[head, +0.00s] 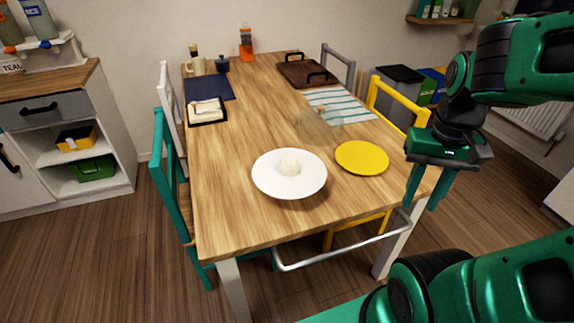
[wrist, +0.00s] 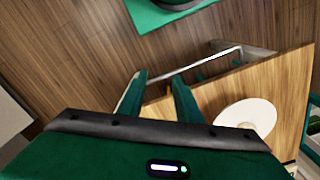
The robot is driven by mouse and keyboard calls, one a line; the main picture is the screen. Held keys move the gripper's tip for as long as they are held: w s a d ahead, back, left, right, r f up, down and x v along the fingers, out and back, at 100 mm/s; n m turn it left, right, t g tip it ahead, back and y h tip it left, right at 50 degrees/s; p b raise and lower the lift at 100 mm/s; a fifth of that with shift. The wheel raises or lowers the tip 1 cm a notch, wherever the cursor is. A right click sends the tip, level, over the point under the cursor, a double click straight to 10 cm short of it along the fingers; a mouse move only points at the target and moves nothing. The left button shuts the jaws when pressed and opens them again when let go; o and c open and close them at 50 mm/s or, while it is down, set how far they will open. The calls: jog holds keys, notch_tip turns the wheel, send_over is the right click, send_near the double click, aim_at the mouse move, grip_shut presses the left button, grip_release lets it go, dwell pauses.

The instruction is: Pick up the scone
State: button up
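A small pale, rounded lump (head: 289,165) sits in the middle of a wide white plate (head: 264,183) near the table's front edge. It may be the scone, but its pale look leaves this unclear. The white plate also shows in the wrist view (wrist: 240,116), where I cannot make out the lump. My gripper (head: 426,192) hangs fingers down beside the table's right front corner, well right of the white plate. Its two fingers stand apart with nothing between them, as the wrist view (wrist: 159,78) also shows.
A yellow plate (head: 362,158) lies between the white plate and my gripper. A clear glass bowl (head: 319,124), a striped cloth (head: 340,105) and a dark tray (head: 304,73) are farther back. Chairs flank the wooden table (head: 235,215); a metal rail (head: 340,250) crosses its front.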

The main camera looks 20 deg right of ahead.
jog(key=o, duration=0.9)
jog(key=shift+s+r, duration=0.25)
jog(key=shift+s, duration=0.1)
jog(key=shift+o, duration=0.2)
jog(key=w+a+f+n, duration=0.1)
jog(key=w+f+n, duration=0.1)
jog(key=w, duration=0.4)
jog(key=w+a+f+n+y, duration=0.1)
jog(key=w+a+n, duration=0.1)
jog(key=w+n, duration=0.3)
jog(key=shift+w+f+t, duration=0.3)
jog(key=shift+w+f, duration=0.05)
jog(key=shift+w, duration=0.2)
jog(key=n+t+y, duration=0.1)
jog(key=n+y, duration=0.7)
jog(key=n, duration=0.2)
send_near(296, 164)
jog(key=s+f, duration=0.2)
jog(key=f, duration=0.1)
jog(key=s+f, duration=0.1)
jog(key=f, duration=0.1)
jog(key=shift+s+f, duration=0.15)
jog(key=shift+s, duration=0.15)
jog(key=w+d+n+t+y, duration=0.3)
jog(key=n+y, duration=0.1)
jog(key=x, duration=0.5)
jog(key=shift+a+r, duration=0.1)
jog(key=shift+r, duration=0.15)
jog(key=shift+x, duration=2.65)
